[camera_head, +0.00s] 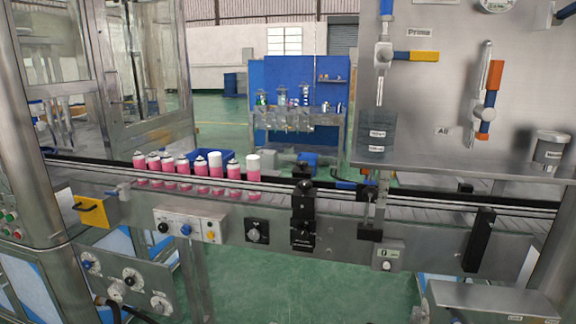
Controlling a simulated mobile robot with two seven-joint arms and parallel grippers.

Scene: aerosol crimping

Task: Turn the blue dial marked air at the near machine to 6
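Neither of my grippers shows in the head view. A small dial with a blue knob (88,263) sits at the upper left of a lower-left metal panel (118,262); its marking and setting are too small to read. Two dials with dark knobs on pale faces, an upper one (131,278) and a lower one (160,303), sit to its right on the same panel. Another blue knob (186,230) is on a pale control box (190,224) under the conveyor, between a black knob and a yellow part; its label is unreadable.
A conveyor (405,203) crosses the view, carrying several pink cans with white tops (209,168). A black clamp-like post (303,215) stands at its front. A steel panel (440,85) at right bears valves with colored handles. Green floor shows below the conveyor.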

